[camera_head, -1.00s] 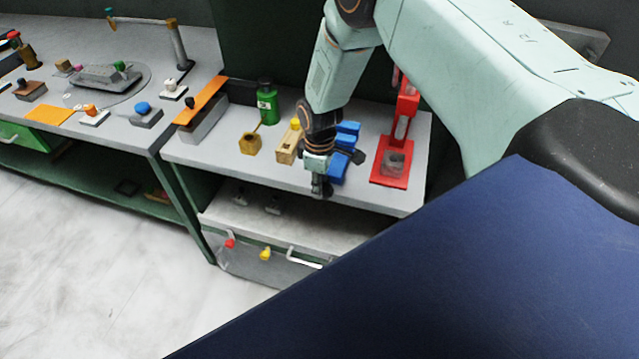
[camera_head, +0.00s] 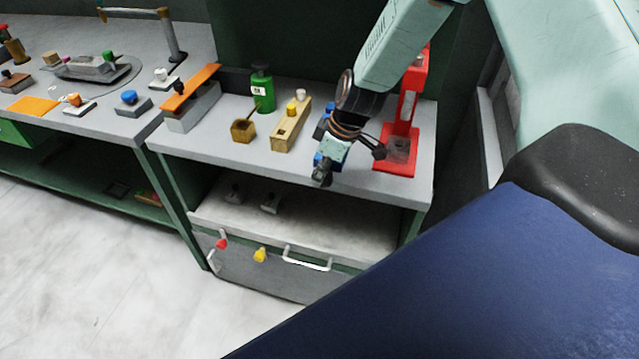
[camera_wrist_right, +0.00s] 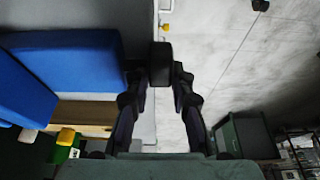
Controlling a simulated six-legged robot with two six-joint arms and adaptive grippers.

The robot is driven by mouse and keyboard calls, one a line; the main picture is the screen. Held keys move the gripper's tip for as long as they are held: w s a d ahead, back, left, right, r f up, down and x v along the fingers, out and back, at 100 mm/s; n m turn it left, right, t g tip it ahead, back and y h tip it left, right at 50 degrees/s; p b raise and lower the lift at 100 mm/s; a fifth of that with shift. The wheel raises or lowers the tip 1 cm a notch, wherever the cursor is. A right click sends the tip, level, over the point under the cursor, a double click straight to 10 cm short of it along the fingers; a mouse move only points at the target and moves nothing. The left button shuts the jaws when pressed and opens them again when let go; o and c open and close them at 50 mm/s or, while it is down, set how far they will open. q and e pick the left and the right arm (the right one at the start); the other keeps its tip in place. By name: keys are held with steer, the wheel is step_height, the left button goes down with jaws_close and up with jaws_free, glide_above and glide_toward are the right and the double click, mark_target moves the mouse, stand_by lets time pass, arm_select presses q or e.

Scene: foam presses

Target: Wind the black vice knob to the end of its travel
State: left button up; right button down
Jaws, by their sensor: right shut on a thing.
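The blue vice (camera_wrist_right: 70,60) fills the upper left of the right wrist view. In the head view only small blue parts of it (camera_head: 325,122) show, behind my right arm at the front of the bench. The black vice knob (camera_wrist_right: 161,60) sits between the fingertips of my right gripper (camera_head: 320,177), beyond the vice's edge. The gripper is shut on the knob, one finger on each side. In the head view the gripper hides the knob. My left gripper is in neither current view.
A red press (camera_head: 402,125) stands close to the right of my arm. A wooden block with yellow and white knobs (camera_head: 290,128), a small brass pot (camera_head: 243,131) and a green bottle (camera_head: 262,88) stand to the left. Below are a shelf and a drawer handle (camera_head: 307,259).

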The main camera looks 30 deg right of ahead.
steer(key=shift+s+d+f+t+y+b, duration=0.1)
steer(key=shift+t+y+b, duration=0.55)
steer(key=shift+b, duration=1.15)
steer(key=shift+s+d+f+t+y+b, duration=0.1)
steer(key=shift+t+y+b, duration=0.5)
steer(key=shift+b, duration=1.2)
steer(key=shift+s+d+t+y+b, duration=0.15)
steer(key=shift+t+y+b, duration=0.2)
steer(key=shift+t+b, duration=0.45)
steer(key=shift+s+r+t+y+b, duration=0.1)
steer(key=shift+t+y+b, duration=0.3)
steer(key=shift+b, duration=0.2)
steer(key=shift+t, duration=0.25)
steer(key=c, duration=1.4)
jaws_free()
steer(key=shift+s+d, duration=0.1)
steer(key=shift+c, duration=0.2)
